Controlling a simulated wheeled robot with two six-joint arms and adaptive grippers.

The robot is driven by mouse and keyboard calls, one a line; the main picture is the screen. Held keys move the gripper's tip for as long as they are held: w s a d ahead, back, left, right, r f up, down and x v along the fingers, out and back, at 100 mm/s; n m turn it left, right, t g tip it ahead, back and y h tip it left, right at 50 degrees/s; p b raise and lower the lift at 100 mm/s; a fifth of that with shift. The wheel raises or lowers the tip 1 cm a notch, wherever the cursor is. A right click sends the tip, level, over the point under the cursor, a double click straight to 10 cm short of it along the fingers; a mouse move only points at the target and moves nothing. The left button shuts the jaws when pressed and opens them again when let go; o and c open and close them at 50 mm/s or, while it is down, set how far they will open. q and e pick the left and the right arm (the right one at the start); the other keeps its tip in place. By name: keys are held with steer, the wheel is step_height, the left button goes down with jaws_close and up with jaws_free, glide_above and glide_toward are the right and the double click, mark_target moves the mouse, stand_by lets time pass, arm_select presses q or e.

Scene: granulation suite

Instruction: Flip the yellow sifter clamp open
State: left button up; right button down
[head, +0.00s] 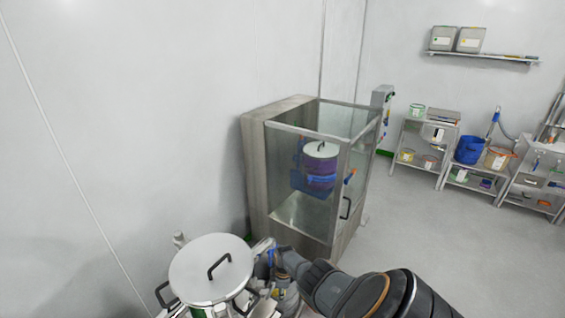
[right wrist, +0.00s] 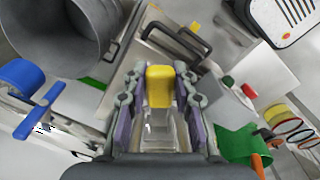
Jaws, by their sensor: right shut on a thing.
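The yellow clamp (right wrist: 160,88) shows in the right wrist view as a rounded yellow piece between the two fingers of my right gripper (right wrist: 160,75). The gripper is shut on it, with a finger against each side. The clamp's base and what it joins to are hidden by the gripper. In the head view my right gripper (head: 276,263) is low in the middle, just right of a round lidded steel vessel (head: 197,275). I cannot make out the clamp there. My left gripper is not in view.
A blue handle (right wrist: 42,112), a large grey round vessel (right wrist: 58,35) and black bar handles (right wrist: 178,38) lie close around the right gripper. A glass-walled cabinet (head: 292,226) stands behind. Shelves (head: 428,146) with containers stand far right; the floor (head: 430,235) before them is clear.

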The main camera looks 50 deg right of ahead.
steer(key=shift+w+a+r, duration=0.25)
steer(key=shift+w+a, duration=0.15)
steer(key=shift+w, duration=0.35)
steer(key=c, duration=1.3)
jaws_free()
steer(key=shift+o, duration=1.3)
steer(key=shift+w+a, duration=0.15)
steer(key=shift+a, duration=0.1)
steer(key=shift+s+d, duration=0.3)
steer(key=shift+s, duration=0.1)
steer(key=shift+a+f, duration=0.1)
